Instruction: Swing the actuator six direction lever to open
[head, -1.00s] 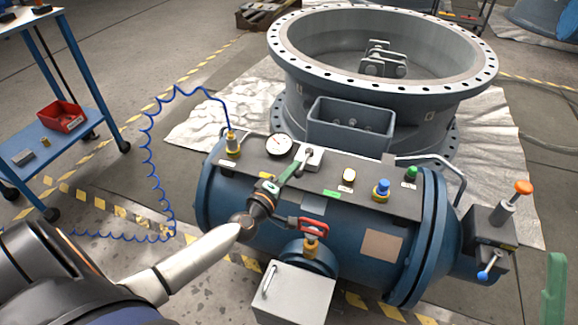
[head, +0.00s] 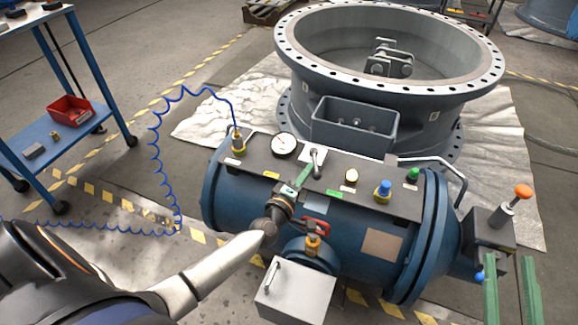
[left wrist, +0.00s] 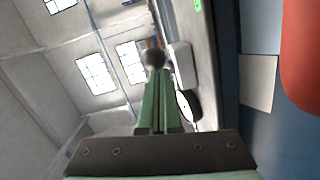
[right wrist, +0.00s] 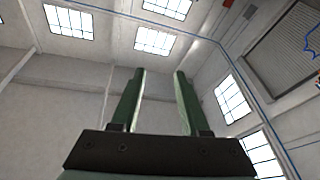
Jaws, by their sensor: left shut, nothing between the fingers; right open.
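The direction lever (head: 316,158) is a small grey handle on a white plate on top of the blue actuator tank (head: 345,225). My left gripper (head: 310,167) is shut and empty, its green fingertips right beside the lever's left side; whether they touch cannot be told. In the left wrist view, the shut fingers (left wrist: 156,88) point at a dark round knob (left wrist: 154,57) just beyond their tips, apparently the lever's end. My right gripper (head: 508,262) is open and empty at the lower right, away from the lever. The right wrist view shows its spread fingers (right wrist: 158,75) against the ceiling.
A red-handled valve (head: 315,228) stands below my left gripper. An orange knob (head: 523,191) rises near my right gripper.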

